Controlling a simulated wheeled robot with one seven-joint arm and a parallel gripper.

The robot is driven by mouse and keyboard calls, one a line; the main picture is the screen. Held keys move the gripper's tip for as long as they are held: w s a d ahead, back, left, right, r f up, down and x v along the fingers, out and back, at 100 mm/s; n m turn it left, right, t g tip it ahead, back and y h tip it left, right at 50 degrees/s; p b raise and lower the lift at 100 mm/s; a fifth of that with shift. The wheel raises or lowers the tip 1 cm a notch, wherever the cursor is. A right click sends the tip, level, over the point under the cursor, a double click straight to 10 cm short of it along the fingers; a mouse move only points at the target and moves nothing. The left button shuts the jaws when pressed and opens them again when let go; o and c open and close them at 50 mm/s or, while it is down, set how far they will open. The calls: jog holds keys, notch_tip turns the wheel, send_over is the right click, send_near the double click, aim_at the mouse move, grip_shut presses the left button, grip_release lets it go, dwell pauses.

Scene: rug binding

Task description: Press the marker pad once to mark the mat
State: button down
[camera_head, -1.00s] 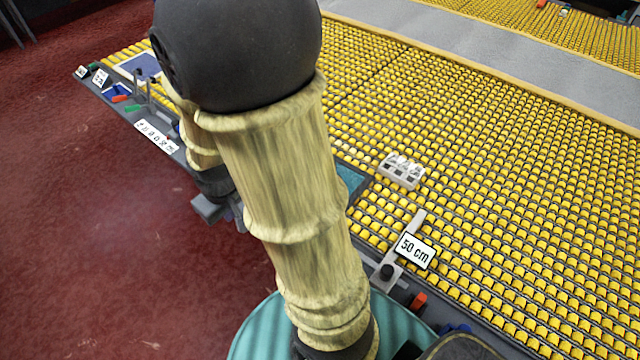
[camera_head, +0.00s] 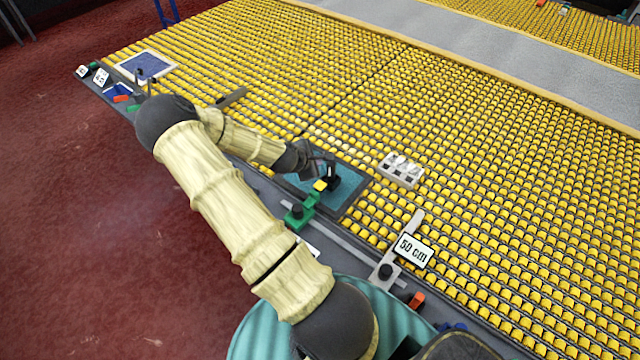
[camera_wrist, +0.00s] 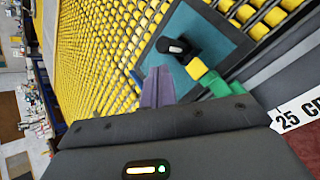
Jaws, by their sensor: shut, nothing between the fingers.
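The teal mat (camera_head: 353,186) lies in a dark frame at the front edge of the yellow roller bed; it also shows in the wrist view (camera_wrist: 218,35). A green fixture (camera_head: 299,215) at its near edge carries a small yellow block (camera_head: 320,185), which shows in the wrist view too (camera_wrist: 196,68). Beside the block is a black piece with a pale top (camera_wrist: 175,47) over the mat. Which of these is the marker pad I cannot tell for sure. My gripper (camera_wrist: 157,76) is shut and empty, near the mat's left side, with its tips short of the black piece in the picture.
A grey-white block (camera_head: 401,170) with several slots sits on the rollers right of the mat. A "50 cm" sign (camera_head: 413,251) stands on the front rail, and a "25 cm" label (camera_wrist: 300,112) shows in the wrist view. A blue panel (camera_head: 147,66) lies at the far left.

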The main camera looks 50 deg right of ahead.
jog(key=shift+d, duration=0.25)
jog(key=b, duration=0.6)
send_near(321, 183)
jog(key=d+f, duration=0.2)
jog(key=d, duration=0.1)
jog(key=w+d+f, duration=0.1)
jog(key=d, duration=0.1)
jog(key=shift+b, duration=0.3)
dwell(1.4)
jog(key=shift+f, duration=0.35)
jog(key=shift+f+b, duration=0.75)
dwell(1.0)
jog(key=shift+r, duration=0.1)
jog(key=shift+r+p, duration=0.9)
jog(key=shift+r, duration=0.2)
